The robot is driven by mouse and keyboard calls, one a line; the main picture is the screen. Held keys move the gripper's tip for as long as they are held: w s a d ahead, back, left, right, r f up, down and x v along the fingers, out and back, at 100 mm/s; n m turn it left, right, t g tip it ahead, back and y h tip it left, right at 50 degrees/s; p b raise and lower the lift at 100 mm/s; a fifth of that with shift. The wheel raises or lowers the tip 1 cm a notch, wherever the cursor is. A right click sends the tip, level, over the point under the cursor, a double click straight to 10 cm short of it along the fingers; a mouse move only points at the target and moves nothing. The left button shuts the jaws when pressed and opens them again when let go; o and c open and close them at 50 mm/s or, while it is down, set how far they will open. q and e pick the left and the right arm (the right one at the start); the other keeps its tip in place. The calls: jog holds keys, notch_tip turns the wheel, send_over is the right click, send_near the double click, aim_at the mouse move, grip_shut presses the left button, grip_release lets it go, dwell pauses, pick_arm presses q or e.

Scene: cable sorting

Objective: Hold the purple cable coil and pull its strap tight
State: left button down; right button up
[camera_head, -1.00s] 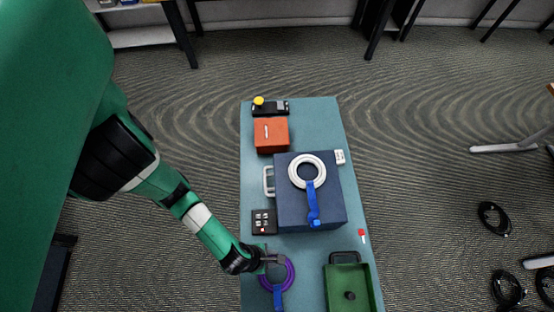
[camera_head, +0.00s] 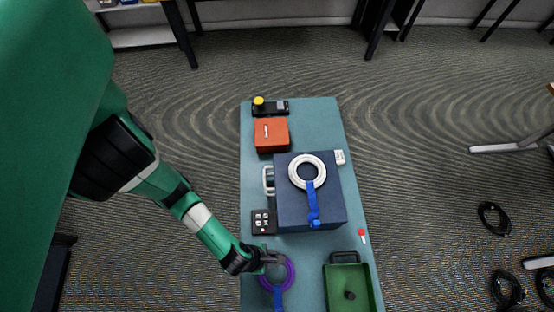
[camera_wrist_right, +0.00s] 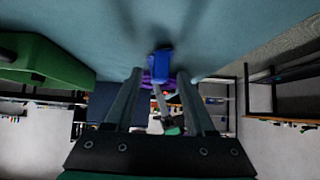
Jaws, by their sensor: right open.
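The purple cable coil (camera_head: 291,273) lies at the near end of the table in the head view, its blue strap (camera_head: 278,297) toward the bottom edge. My left gripper (camera_head: 280,259) is at the coil's upper rim, touching or over it; its jaws are too small to tell if they are closed. In the right wrist view, my right gripper (camera_wrist_right: 159,80) is open, with the blue strap (camera_wrist_right: 161,62) by its fingertips, roughly centred. A bit of purple coil (camera_wrist_right: 148,80) shows behind the strap. The right gripper is outside the head view.
A green tray (camera_head: 372,282) stands right of the coil. A dark blue box (camera_head: 290,218) with a white coil (camera_head: 293,165) on top stands farther back. A small black panel (camera_head: 257,231), an orange box (camera_head: 267,145) and a red-tipped item (camera_head: 362,233) are nearby.

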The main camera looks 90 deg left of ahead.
jog(key=shift+r, duration=3.8)
pick_arm(q)
jog(key=c, duration=0.5)
grip_release()
jog(key=shift+r, duration=0.1)
jog(key=v, duration=1.2)
jog(key=shift+w+a, duration=0.1)
